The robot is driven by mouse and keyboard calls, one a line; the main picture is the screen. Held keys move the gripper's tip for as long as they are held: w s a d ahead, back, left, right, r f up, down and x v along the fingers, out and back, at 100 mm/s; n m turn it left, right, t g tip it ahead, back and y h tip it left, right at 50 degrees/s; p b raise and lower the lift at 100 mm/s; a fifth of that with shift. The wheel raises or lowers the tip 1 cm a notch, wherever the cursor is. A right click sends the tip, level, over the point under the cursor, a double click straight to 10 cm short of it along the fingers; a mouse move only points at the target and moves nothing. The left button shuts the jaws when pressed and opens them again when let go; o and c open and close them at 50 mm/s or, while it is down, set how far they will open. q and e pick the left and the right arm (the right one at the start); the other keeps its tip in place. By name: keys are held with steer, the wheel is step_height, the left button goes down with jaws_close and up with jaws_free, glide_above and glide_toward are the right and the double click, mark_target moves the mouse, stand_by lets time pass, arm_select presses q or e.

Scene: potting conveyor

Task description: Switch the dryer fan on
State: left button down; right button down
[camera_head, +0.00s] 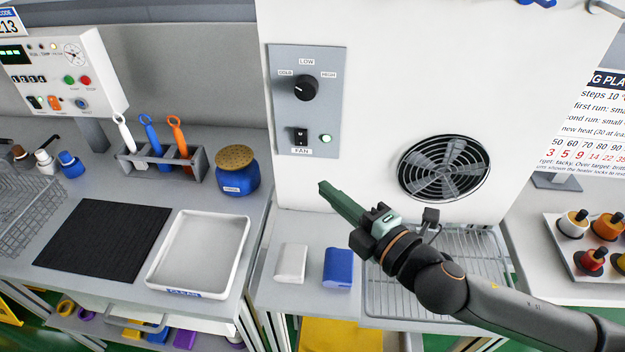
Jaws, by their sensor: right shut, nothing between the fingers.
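The dryer (385,60) is a tall white housing in the middle of the head view. Its grey control panel (337,90) carries a black knob (306,88) marked cold, low and high. Below the knob is the black fan switch (300,137) with a FAN label, and beside it a round green lamp (326,138) that looks lit. The round fan grille (444,167) is at the right of the housing. My right gripper (322,187) is shut and empty, below and right of the switch, apart from it. My left gripper is not in view.
A white block (291,263) and a blue block (338,268) lie on the shelf below the gripper, beside a wire rack (405,300). A blue jar (237,172), white tray (201,246) and tool holder (160,166) stand on the left bench.

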steer(key=shift+v, duration=1.65)
steer(key=shift+s+a+f, duration=0.1)
steer(key=shift+s+f, duration=0.05)
